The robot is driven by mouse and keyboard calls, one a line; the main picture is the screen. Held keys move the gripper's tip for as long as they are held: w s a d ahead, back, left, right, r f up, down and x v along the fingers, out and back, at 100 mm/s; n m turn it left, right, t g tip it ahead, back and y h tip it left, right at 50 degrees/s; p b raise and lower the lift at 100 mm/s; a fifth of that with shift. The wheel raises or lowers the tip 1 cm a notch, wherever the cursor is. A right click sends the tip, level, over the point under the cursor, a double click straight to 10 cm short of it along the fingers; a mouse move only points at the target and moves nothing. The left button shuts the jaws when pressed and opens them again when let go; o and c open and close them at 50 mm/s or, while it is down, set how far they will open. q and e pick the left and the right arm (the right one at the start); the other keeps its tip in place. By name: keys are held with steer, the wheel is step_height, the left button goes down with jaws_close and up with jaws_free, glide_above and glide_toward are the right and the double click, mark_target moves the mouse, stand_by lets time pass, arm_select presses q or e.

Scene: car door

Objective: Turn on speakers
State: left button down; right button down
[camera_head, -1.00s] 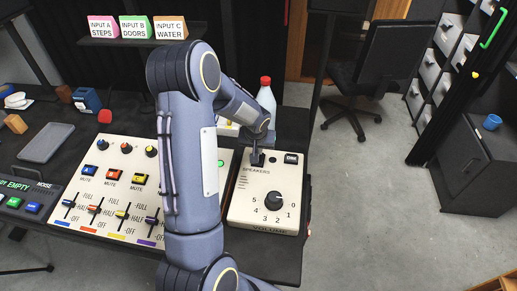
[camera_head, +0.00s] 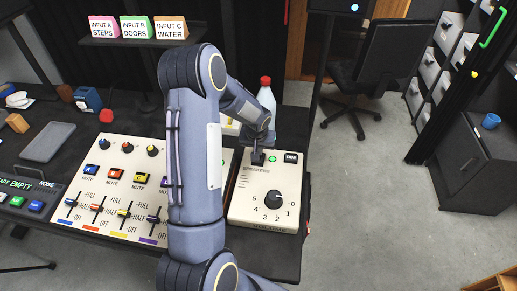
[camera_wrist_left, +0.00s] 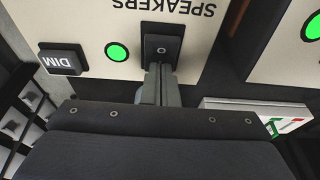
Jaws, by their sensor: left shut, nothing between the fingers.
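The speakers panel (camera_head: 240,205) is a cream box with a volume knob (camera_head: 273,199) on the right side of the desk. My left gripper (camera_head: 257,158) points down at its top edge. In the left wrist view, the shut fingers (camera_wrist_left: 158,75) are at the black speakers switch (camera_wrist_left: 162,45), with nothing between them; they partly hide its lever, so I cannot tell its exact position. A round green light (camera_wrist_left: 117,52) glows beside the switch, and it also shows in the head view (camera_head: 272,159). My right gripper is not in view.
A black DIM button (camera_wrist_left: 60,60) sits beside the green light. The mixer panel (camera_head: 100,225) with sliders and mute buttons lies left of my arm. A bottle with a red cap (camera_head: 266,96) stands behind the speakers panel. Open floor lies to the right.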

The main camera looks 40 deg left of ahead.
arm_select(q)
steer(key=shift+s+d+b, duration=0.35)
steer(key=shift+s+d, duration=0.05)
steer(key=shift+s, duration=0.2)
steer(key=shift+r, duration=0.1)
steer(key=shift+r+p, duration=0.3)
steer(key=shift+r, duration=0.05)
step_height(320, 180, up, 3)
steer(key=shift+f+p, duration=0.1)
steer(key=shift+p, duration=0.75)
step_height(320, 180, up, 10)
steer(key=b, duration=0.1)
steer(key=shift+s+d+r, duration=0.2)
steer(key=shift+s+r, duration=0.05)
steer(key=shift+s, duration=0.15)
